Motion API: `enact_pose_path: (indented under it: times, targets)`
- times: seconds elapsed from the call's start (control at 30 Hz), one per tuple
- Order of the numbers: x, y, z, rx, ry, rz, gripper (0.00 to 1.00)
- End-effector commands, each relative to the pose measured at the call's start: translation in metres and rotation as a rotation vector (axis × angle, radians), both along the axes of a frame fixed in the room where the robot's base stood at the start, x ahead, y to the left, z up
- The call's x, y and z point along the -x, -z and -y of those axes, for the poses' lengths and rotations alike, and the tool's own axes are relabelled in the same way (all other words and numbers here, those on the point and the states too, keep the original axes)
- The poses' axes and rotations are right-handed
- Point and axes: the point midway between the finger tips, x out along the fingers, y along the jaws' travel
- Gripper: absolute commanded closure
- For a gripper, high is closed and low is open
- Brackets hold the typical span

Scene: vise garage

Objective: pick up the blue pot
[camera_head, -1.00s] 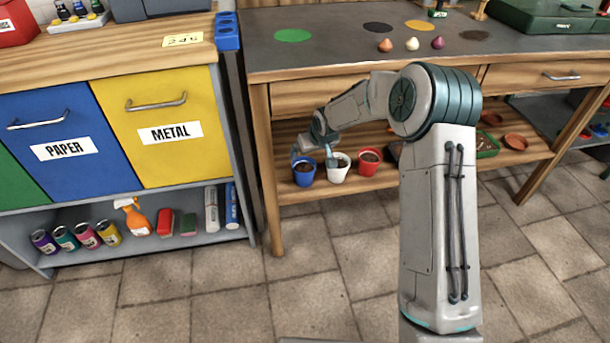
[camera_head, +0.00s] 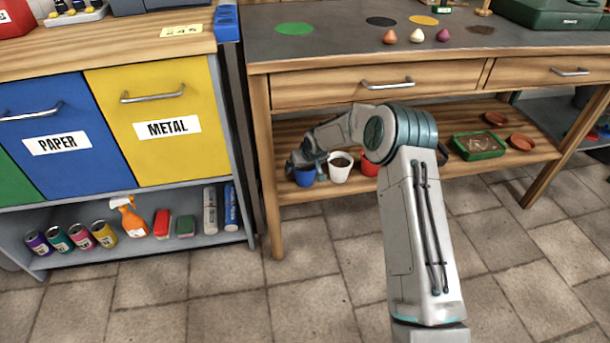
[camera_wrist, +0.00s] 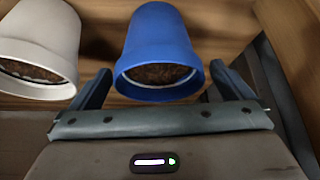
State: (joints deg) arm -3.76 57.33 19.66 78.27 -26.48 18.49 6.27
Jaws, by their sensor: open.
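The blue pot (camera_head: 304,176) stands on the lower shelf of the workbench, at the left of a row of pots. In the wrist view the blue pot (camera_wrist: 160,45) appears upside down, with dark soil inside its rim. My gripper (camera_wrist: 155,90) is open, its two fingers on either side of the pot's rim end. I cannot tell whether either finger touches it. In the head view my gripper (camera_head: 306,164) is at the blue pot and partly covers it.
A white pot (camera_head: 341,168) stands close to the right of the blue one, also seen in the wrist view (camera_wrist: 42,40). A red pot (camera_head: 369,165) is partly hidden by my arm. The drawers (camera_head: 340,92) are above the shelf. A green tray (camera_head: 478,146) lies farther right.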

Motion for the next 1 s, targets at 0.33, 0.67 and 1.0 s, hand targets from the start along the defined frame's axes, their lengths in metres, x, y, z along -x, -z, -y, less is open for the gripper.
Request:
enact_pose_path:
  times: [0.33, 0.67, 1.0]
  targets:
    - [-0.001, 0.001, 0.0, 0.0, 0.0, 0.001, 0.28]
    - [-0.001, 0.0, 0.0, -0.001, 0.0, 0.002, 0.5]
    - [-0.002, -0.03, 0.0, -0.002, 0.0, 0.005, 0.5]
